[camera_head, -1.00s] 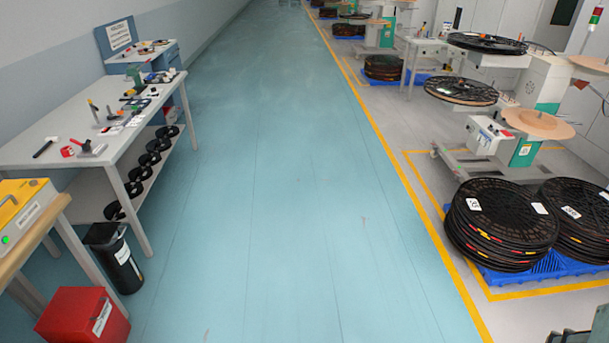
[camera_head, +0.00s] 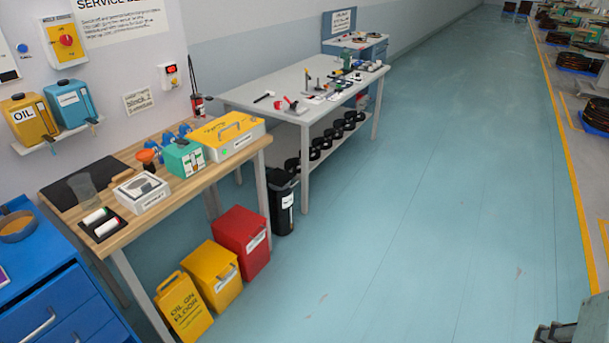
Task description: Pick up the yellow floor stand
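The yellow floor stand (camera_head: 183,308) with dark "OIL ON FLOOR" lettering stands on the teal floor at the lower left of the head view. It leans slightly, has a handle slot at its top, and its foot reaches the bottom picture edge. It is beside a yellow bin, in front of the wooden bench. My gripper (camera_head: 550,333) shows only as a dark part at the bottom right edge, far to the right of the stand. It is mostly cut off, so I cannot tell whether it is open or shut.
A yellow bin (camera_head: 213,275) and a red bin (camera_head: 242,240) stand right of the stand. The wooden bench (camera_head: 140,235) is behind it, a blue drawer cabinet (camera_head: 70,306) to its left. A black bin (camera_head: 281,203) stands further back. The floor (camera_head: 390,250) to the right is clear.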

